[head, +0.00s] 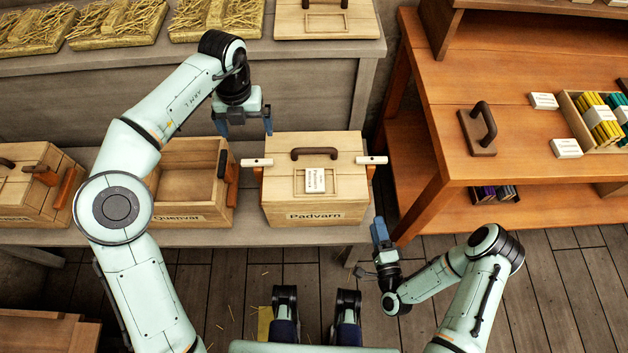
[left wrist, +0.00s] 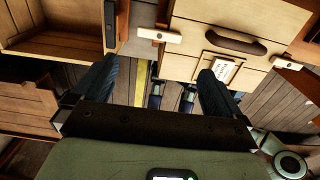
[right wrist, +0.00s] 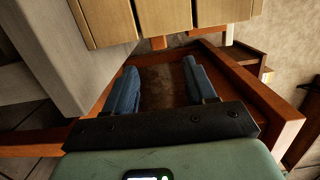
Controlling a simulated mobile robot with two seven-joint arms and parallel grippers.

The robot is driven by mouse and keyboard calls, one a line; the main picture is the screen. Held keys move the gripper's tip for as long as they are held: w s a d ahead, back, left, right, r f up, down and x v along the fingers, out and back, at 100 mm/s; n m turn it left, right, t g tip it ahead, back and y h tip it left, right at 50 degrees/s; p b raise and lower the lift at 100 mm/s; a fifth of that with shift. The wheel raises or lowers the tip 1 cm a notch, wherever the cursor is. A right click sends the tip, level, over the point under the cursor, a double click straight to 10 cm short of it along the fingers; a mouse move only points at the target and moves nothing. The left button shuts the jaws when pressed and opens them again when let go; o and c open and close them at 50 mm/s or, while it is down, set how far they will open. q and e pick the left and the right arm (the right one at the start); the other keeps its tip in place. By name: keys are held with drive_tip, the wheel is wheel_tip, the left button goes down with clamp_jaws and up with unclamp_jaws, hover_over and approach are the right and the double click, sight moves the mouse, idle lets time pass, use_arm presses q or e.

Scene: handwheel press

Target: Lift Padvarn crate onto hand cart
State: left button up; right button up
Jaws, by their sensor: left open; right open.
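The Padvarn crate (head: 348,185) is a pale wooden box with a dark lid handle, a paper label on top and a white-ended bar grip at each side. It stands upright on the grey bench; the left wrist view also shows it (left wrist: 190,55). My left gripper (head: 244,128) is open and empty, above and left of the crate, near its left grip (left wrist: 160,36). My right gripper (head: 371,250) is open and empty, lower right of the crate, in front of the bench edge. I cannot make out a hand cart in these views.
The open Quenvar crate (head: 215,215) stands left of Padvarn, with another crate (head: 22,190) further left. An orange wooden table (head: 500,75) is on the right. The grey bench (head: 250,237) has a clear front strip. Floorboards (head: 550,290) at lower right are free.

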sight(257, 160)
use_arm(q)
wheel_tip(257, 160, down, 14)
drive_tip(key=shift+r, duration=0.25)
use_arm(e)
drive_tip(key=x, duration=1.3)
drive_tip(key=shift+w, duration=0.3)
use_arm(q)
drive_tip(key=shift+c, duration=0.3)
use_arm(e)
drive_tip(key=shift+c, duration=0.3)
use_arm(q)
drive_tip(key=c, duration=1)
use_arm(e)
clamp_jaws()
use_arm(q)
drive_tip(key=c, duration=0.7)
drive_tip(key=shift+o, duration=0.2)
drive_tip(key=shift+w, duration=0.1)
drive_tip(key=shift+w+r, duration=0.1)
drive_tip(key=shift+r, duration=0.15)
use_arm(e)
drive_tip(key=shift+r, duration=0.25)
